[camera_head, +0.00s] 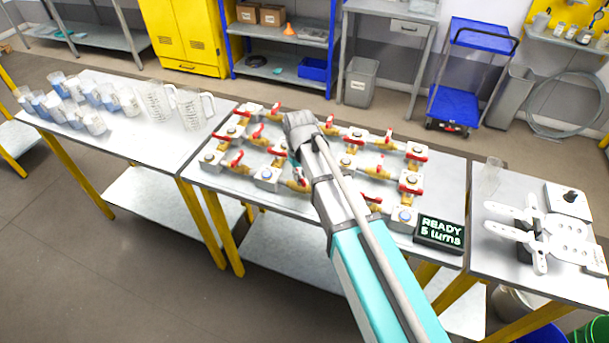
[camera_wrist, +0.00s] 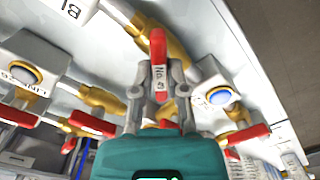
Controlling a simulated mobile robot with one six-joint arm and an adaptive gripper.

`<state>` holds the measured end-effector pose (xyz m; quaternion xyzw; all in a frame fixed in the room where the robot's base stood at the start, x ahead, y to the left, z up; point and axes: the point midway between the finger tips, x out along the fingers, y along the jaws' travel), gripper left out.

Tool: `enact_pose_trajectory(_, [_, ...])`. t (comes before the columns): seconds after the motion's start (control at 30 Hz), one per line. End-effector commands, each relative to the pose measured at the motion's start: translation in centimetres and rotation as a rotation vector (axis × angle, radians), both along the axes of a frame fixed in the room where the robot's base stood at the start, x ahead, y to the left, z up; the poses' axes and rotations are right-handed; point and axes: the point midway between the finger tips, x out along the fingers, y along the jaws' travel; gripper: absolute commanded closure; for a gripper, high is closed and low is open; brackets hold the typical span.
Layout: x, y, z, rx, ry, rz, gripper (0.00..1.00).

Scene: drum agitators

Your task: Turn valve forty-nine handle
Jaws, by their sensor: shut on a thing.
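The valve handle (camera_wrist: 158,62) is red with a white label that appears to read "No. 49"; the small print is hard to make out. It sits on a brass valve body (camera_wrist: 171,42) in a pipe line. My gripper (camera_wrist: 158,88) is shut on this handle, with a grey finger on each side of it. In the head view my arm reaches over the valve table (camera_head: 232,178) and hides most of the gripper and the held handle.
Several other red-handled valves, such as one at the right (camera_head: 416,152), and white blocks with blue buttons (camera_wrist: 220,95) crowd around. A black display (camera_head: 440,232) reads "READY 5 turns".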

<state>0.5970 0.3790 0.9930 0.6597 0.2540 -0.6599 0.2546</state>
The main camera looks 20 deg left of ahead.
Motion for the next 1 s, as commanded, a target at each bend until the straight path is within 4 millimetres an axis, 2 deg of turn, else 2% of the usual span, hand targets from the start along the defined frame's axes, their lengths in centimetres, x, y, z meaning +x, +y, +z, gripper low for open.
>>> enact_pose_trajectory(0.6, [-0.09,0.07,0.0,0.003,0.003,0.567,1.0])
enact_pose_trajectory(1.0, [-0.12,0.1,0.0,0.005,0.003,0.757,1.0])
